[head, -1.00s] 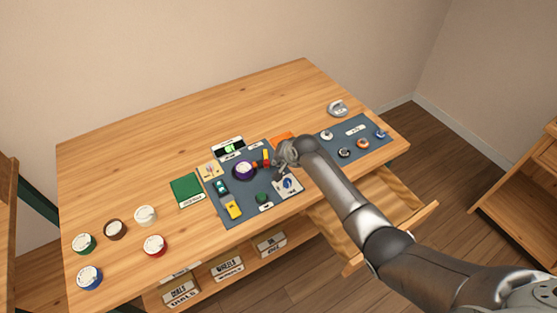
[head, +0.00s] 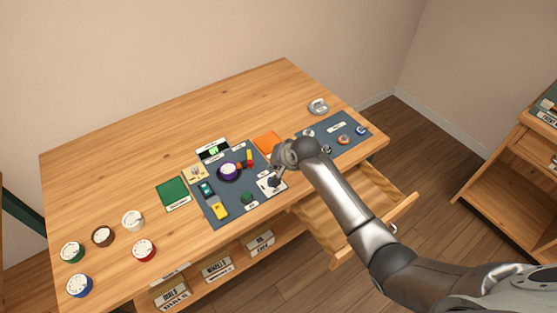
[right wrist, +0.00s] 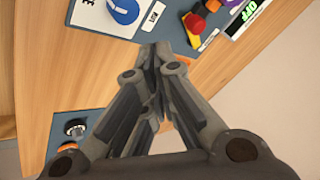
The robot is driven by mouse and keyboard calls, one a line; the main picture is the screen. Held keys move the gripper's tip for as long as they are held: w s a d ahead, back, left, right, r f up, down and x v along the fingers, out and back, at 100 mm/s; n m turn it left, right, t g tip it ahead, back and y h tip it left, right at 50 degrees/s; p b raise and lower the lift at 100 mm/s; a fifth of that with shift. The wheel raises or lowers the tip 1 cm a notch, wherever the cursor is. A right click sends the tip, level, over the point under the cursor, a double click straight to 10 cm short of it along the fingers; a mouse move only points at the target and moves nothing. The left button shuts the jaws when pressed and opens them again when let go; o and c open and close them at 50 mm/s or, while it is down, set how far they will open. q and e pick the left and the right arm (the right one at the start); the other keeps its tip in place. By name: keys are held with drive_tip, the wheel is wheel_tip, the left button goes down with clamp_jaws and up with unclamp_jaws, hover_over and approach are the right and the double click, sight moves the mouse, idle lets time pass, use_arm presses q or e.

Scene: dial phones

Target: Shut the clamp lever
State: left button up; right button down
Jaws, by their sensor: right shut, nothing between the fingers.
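Red and yellow parts also show at the top of the right wrist view (right wrist: 194,28). My right gripper (head: 273,178) is shut and empty, low over the mat's right side near a white plate (head: 267,191). In the right wrist view its fingertips (right wrist: 152,52) lie between the blue knob (right wrist: 122,10) and the red and yellow parts. My left gripper is out of view.
A display (head: 212,149) with green characters stands behind the mat. An orange pad (head: 268,143) lies behind my right gripper. A second dark mat (head: 338,146) with small knobs is at the right. A drawer (head: 355,212) is open below the front edge. Several round dials stand at the left.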

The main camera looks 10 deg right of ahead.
drive_tip(key=shift+a+v, duration=0.2)
drive_tip(key=shift+v, duration=2.2)
drive_tip(key=shift+s, duration=0.2)
